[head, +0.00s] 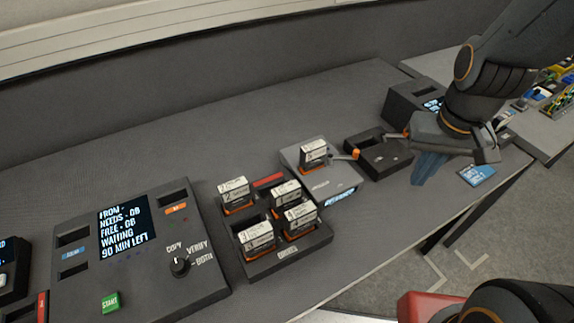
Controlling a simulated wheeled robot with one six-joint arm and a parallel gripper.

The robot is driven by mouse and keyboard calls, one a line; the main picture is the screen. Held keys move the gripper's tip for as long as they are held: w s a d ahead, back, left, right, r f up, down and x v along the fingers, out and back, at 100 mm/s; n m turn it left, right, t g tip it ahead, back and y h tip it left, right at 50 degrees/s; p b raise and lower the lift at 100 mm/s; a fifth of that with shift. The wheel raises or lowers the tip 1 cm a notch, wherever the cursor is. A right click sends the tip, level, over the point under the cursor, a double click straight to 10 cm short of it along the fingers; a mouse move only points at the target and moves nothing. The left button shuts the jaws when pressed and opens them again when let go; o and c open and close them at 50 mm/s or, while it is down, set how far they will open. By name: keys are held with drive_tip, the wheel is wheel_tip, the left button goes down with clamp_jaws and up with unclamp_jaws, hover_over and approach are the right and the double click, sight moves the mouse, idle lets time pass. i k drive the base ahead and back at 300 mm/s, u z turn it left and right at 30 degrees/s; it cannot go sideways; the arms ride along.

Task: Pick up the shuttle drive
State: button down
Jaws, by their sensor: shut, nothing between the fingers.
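Several small drives with white labels and orange-trimmed bases are in view in the head view. One drive (314,152) stands upright on a light grey dock (330,185) at the centre. Other drives, among them a front-left drive (257,238) and a back-left drive (235,195), stand in a dark tray (290,257). The labels are too small to read, so I cannot tell which is the shuttle drive. My gripper (424,180) points down with blue fingers shut and empty, right of the dock and apart from the drives.
A dark open box (372,165) lies between the dock and my gripper. A copy station (130,255) with screen, knob and green start button stands at left. A blue card (477,175) lies near the table's right edge. The back of the table is clear.

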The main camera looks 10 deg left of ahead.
sight(313, 155)
drive_tip(key=u, duration=0.5)
drive_tip(key=k, duration=0.4)
drive_tip(key=u, duration=0.3)
drive_tip(key=i, duration=0.5)
